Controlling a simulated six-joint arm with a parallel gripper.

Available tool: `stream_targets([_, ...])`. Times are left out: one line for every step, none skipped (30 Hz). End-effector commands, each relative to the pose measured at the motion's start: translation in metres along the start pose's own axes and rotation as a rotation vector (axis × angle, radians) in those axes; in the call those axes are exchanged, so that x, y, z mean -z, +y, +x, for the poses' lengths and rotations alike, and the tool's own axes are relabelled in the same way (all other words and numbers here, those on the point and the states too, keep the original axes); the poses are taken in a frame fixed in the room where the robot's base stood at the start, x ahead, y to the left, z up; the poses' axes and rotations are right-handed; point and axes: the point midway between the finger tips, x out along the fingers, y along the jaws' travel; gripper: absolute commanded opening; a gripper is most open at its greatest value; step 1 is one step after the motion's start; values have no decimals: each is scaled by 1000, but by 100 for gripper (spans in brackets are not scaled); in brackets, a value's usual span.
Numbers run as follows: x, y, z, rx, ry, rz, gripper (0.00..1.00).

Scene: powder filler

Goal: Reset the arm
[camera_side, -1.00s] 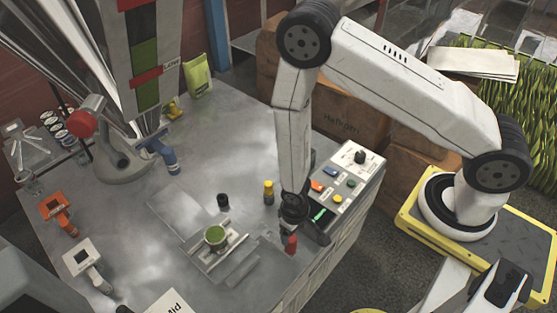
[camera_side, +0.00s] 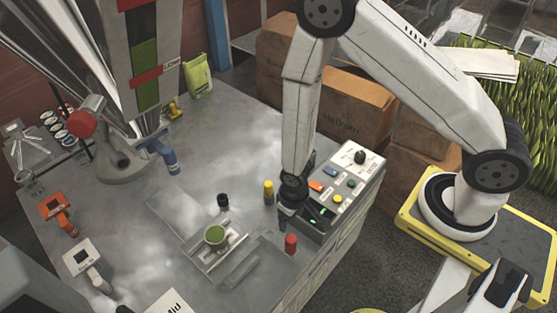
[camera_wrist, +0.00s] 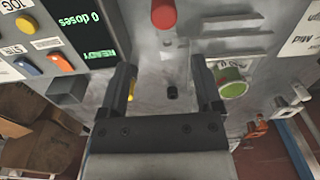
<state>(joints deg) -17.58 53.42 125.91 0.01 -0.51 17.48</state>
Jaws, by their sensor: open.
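My gripper (camera_side: 291,208) hangs pointing down over the near left edge of the control panel in the side view. In the wrist view my gripper (camera_wrist: 163,80) has its two black fingers spread wide with nothing between them. The control panel (camera_side: 345,185) has coloured buttons and a black knob. Its display (camera_wrist: 82,30) reads "0 doses" and "READY" in the wrist view.
A red-topped post (camera_side: 291,243) stands close below my gripper. A yellow-topped post (camera_side: 268,190) and a black one (camera_side: 222,200) stand left of it. The metal table (camera_side: 190,150) has clear room toward the back. Cardboard boxes (camera_side: 355,105) stand behind the panel.

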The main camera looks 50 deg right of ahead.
Motion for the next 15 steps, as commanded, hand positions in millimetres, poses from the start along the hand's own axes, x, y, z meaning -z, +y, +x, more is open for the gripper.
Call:
stream_targets([5, 2, -11, 4, 13, 3, 83])
stream_targets([8, 4, -17, 5, 17, 3, 83])
stream_targets([10, 6, -26, 6, 24, 4, 83])
stream_targets([12, 8, -32, 7, 29, 4, 83])
stream_targets([14, 10, -39, 8, 34, 3, 83])
stream_targets([16, 13, -48, 9, 40, 4, 83])
stream_targets([18, 15, -54, 10, 47, 4, 83])
stream_targets([20, 18, -61, 11, 52, 4, 83])
stream_targets([21, 20, -70, 12, 58, 3, 83])
stream_targets([22, 23, -76, 12, 64, 4, 83])
stream_targets([23, 25, -82, 13, 69, 4, 83])
stream_targets([23, 28, -90, 13, 75, 3, 83])
stream_targets([24, 30, -97, 14, 81, 4, 83])
stream_targets([25, 33, -103, 14, 87, 4, 83])
stream_targets([24, 36, -111, 14, 92, 4, 83])
